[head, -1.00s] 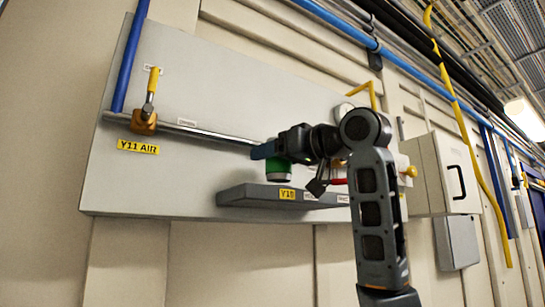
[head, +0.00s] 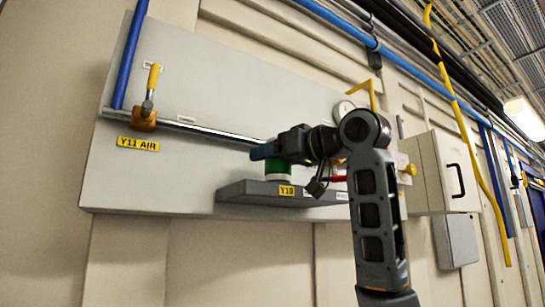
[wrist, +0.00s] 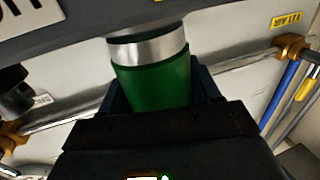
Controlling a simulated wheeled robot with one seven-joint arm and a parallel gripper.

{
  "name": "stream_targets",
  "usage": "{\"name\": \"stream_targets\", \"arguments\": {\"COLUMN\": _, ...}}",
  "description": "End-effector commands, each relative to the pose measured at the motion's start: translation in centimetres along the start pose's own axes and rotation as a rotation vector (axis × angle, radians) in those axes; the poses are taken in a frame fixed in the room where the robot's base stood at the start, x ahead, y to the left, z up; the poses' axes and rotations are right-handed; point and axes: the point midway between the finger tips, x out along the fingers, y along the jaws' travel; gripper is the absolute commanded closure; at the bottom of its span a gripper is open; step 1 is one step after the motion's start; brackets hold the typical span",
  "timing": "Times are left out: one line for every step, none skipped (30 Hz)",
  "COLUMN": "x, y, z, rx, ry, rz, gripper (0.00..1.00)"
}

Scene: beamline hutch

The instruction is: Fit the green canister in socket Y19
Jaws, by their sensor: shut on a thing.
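The green canister (head: 279,168) is upright in the head view, with a pale silver band at its lower end. My gripper (head: 263,152) is shut on its upper part. The canister stands at the top of a grey shelf (head: 240,191) with a yellow label (head: 286,191) that looks like Y19. In the wrist view the green canister (wrist: 155,80) sits between the fingers, its silver end against or just behind the shelf edge (wrist: 200,14). The socket itself is hidden, and I cannot tell whether the canister's end is in it.
A grey panel (head: 220,100) backs the shelf. A metal pipe (head: 205,128) runs above it, with a yellow-handled valve (head: 146,108) over the Y11 AIR label (head: 138,144). A round gauge (head: 344,109) and a red handle (head: 338,179) are close to my arm. A cabinet (head: 440,172) stands right.

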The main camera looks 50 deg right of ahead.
Motion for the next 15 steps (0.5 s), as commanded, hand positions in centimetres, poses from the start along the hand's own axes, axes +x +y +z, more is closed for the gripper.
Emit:
{"name": "stream_targets", "arguments": {"x": -0.02, "y": -0.01, "z": 0.08, "rx": 0.0, "ry": 0.001, "rz": 0.0, "gripper": 0.78}}
{"name": "stream_targets", "arguments": {"x": -0.02, "y": -0.01, "z": 0.12, "rx": 0.0, "ry": 0.001, "rz": 0.0, "gripper": 0.78}}
{"name": "stream_targets", "arguments": {"x": -0.02, "y": -0.01, "z": 0.17, "rx": 0.0, "ry": 0.001, "rz": 0.0, "gripper": 0.78}}
{"name": "stream_targets", "arguments": {"x": -0.02, "y": -0.01, "z": 0.21, "rx": 0.0, "ry": 0.001, "rz": 0.0, "gripper": 0.78}}
{"name": "stream_targets", "arguments": {"x": -0.02, "y": -0.01, "z": 0.25, "rx": 0.0, "ry": 0.002, "rz": 0.0, "gripper": 0.78}}
{"name": "stream_targets", "arguments": {"x": -0.02, "y": -0.01, "z": 0.29, "rx": 0.0, "ry": 0.002, "rz": 0.0, "gripper": 0.78}}
{"name": "stream_targets", "arguments": {"x": -0.02, "y": -0.01, "z": 0.33, "rx": 0.0, "ry": 0.002, "rz": 0.0, "gripper": 0.78}}
{"name": "stream_targets", "arguments": {"x": -0.02, "y": -0.01, "z": 0.28, "rx": 0.0, "ry": 0.002, "rz": 0.0, "gripper": 0.78}}
{"name": "stream_targets", "arguments": {"x": -0.03, "y": -0.01, "z": 0.26, "rx": 0.0, "ry": 0.002, "rz": 0.0, "gripper": 0.78}}
{"name": "stream_targets", "arguments": {"x": -0.02, "y": -0.01, "z": 0.26, "rx": 0.0, "ry": 0.002, "rz": 0.0, "gripper": 0.78}}
{"name": "stream_targets", "arguments": {"x": -0.02, "y": -0.01, "z": 0.26, "rx": 0.0, "ry": 0.002, "rz": 0.0, "gripper": 0.78}}
{"name": "stream_targets", "arguments": {"x": -0.02, "y": -0.01, "z": 0.26, "rx": 0.0, "ry": 0.002, "rz": 0.0, "gripper": 0.78}}
{"name": "stream_targets", "arguments": {"x": -0.02, "y": -0.01, "z": 0.26, "rx": 0.0, "ry": 0.002, "rz": 0.0, "gripper": 0.78}}
{"name": "stream_targets", "arguments": {"x": -0.02, "y": -0.01, "z": 0.26, "rx": 0.0, "ry": 0.002, "rz": 0.0, "gripper": 0.36}}
{"name": "stream_targets", "arguments": {"x": -0.02, "y": -0.01, "z": 0.26, "rx": 0.0, "ry": 0.002, "rz": 0.0, "gripper": 0.32}}
